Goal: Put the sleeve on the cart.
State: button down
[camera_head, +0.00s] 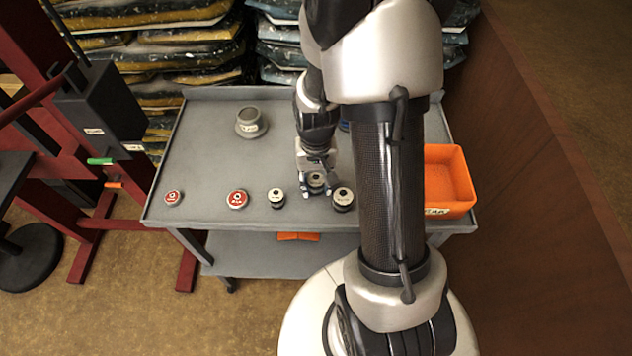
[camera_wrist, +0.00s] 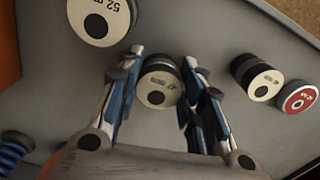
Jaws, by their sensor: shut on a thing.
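The sleeve, a short dark cylinder with a cream top and a dark round centre (camera_wrist: 158,85), is between the fingers of my gripper (camera_wrist: 163,92). My gripper (camera_head: 317,184) is shut on it, low over the front part of the grey cart's top (camera_head: 200,150). The sleeve (camera_head: 316,180) is partly hidden by the fingers in the head view. It looks upright, at or just above the cart top; I cannot tell whether it touches. Its small label is too blurred to read.
A larger cream-topped cylinder (camera_head: 343,197) stands close on the right, a smaller one (camera_head: 276,197) on the left. Two red-topped discs (camera_head: 237,199) lie further left. A grey round piece (camera_head: 251,124) stands behind. An orange bin (camera_head: 448,180) is at the right. The cart's left middle is clear.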

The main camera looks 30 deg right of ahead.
jog(key=shift+f, duration=0.1)
jog(key=c, duration=1.1)
grip_release()
notch_tip(320, 180, up, 12)
jog(key=p, duration=0.5)
notch_tip(320, 180, up, 12)
jog(key=n+t, duration=0.2)
send_over(316, 180)
jog(key=s+a, duration=0.5)
jog(key=a, duration=0.2)
jog(key=s+a+r+n+t, duration=0.2)
jog(key=s+a+r+n, duration=0.1)
jog(key=s+r, duration=0.3)
jog(key=shift+s+a+r+t, duration=0.15)
jog(key=shift+s+a+t, duration=0.15)
jog(key=shift+s+a, duration=0.55)
jog(key=shift+s+d, duration=0.2)
jog(key=shift+d, duration=0.05)
